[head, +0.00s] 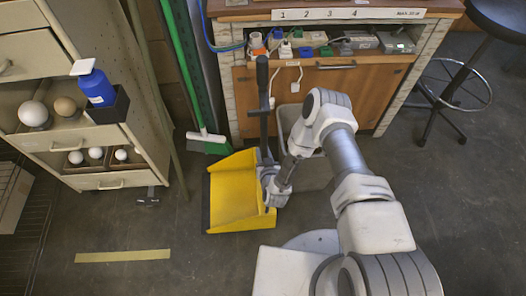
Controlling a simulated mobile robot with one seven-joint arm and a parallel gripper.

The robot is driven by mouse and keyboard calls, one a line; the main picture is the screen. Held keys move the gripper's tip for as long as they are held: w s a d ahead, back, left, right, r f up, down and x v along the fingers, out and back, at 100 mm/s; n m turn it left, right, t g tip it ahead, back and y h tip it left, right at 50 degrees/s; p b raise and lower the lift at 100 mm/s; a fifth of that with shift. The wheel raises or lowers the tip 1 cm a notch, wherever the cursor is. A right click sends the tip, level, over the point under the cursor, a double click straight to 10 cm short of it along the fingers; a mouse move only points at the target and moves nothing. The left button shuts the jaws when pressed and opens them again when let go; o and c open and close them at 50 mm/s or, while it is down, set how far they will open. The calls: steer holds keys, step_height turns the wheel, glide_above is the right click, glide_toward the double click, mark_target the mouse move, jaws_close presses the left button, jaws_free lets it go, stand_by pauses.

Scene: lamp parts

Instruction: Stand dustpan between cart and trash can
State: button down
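The yellow dustpan (232,187) is on or just above the floor near the middle of the head view. Its long black handle (263,100) rises toward the workbench. My gripper (266,167) is at the lower part of the handle, by the pan's right rear corner. Its fingers overlap dark parts, so I cannot tell whether they are shut on the handle. The beige drawer cart (90,137) is at the left. The grey trash can (316,174) stands to the right of the dustpan, in front of the workbench, largely hidden by my arm.
A green broom (208,141) leans behind the dustpan. A black stool (450,88) stands at the right. A hammer (149,197) and yellow tape (122,256) are on the floor at lower left.

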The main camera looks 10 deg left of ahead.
steer(key=shift+f+b, duration=0.3)
steer(key=shift+f, duration=0.65)
steer(key=c, duration=0.6)
jaws_free()
steer(key=shift+f, duration=0.1)
steer(key=shift+s+d, duration=0.1)
steer(key=shift+s, duration=0.1)
